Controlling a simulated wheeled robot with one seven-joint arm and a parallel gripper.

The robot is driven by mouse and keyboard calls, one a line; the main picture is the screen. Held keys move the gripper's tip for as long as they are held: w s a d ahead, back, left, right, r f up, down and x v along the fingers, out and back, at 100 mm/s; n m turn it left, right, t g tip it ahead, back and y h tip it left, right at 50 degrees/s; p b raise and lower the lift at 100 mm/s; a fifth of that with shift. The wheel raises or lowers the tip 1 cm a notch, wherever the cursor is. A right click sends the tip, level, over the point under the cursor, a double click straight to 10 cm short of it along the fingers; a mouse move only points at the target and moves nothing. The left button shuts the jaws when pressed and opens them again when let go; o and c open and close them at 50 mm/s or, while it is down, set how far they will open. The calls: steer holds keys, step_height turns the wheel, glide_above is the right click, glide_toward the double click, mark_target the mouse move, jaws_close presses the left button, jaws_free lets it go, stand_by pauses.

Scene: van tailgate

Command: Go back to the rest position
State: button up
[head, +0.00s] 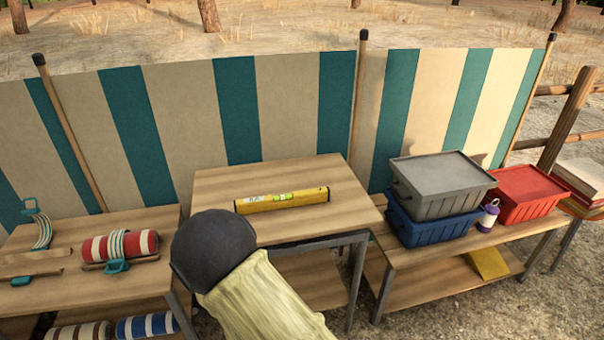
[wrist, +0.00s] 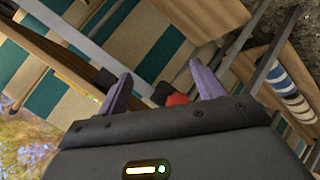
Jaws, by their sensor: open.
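My gripper (wrist: 162,82) shows in the wrist view with its two purple fingers spread apart and nothing held between them. A small red patch and a dark patch show beyond the gap, too small to name. In the head view a dark rounded joint and a pale yellow-green link, which look like parts of my arm, rise from the bottom edge in front of the middle table (head: 335,205). The gripper itself does not show there. A yellow spirit level (head: 282,199) lies on the middle table, clear of the arm in the picture.
A red-and-white striped roll (head: 120,246) lies on the left table. A blue-and-white roll (head: 147,325) is on its lower shelf, also in the wrist view (wrist: 291,95). The right table holds a grey lidded box (head: 440,177), a blue crate (head: 432,229), a lantern (head: 488,216) and a red box (head: 527,190). A striped windbreak (head: 235,110) stands behind.

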steer(key=d+r+m+g+y, duration=0.1)
steer(key=d+r+m+g, duration=0.5)
steer(key=d+r, duration=0.4)
steer(key=s+d+r+m+g+h, duration=0.1)
steer(key=s+d+r+m, duration=0.25)
steer(key=d, duration=0.25)
steer(key=s+d+r+m+g, duration=0.1)
steer(key=s+d+r+m, duration=0.1)
steer(key=s+d, duration=0.35)
step_height(320, 180, up, 30)
steer(key=d+p, duration=0.1)
steer(key=p, duration=2.8)
steer(key=shift+f, duration=0.2)
steer(key=shift+s, duration=0.15)
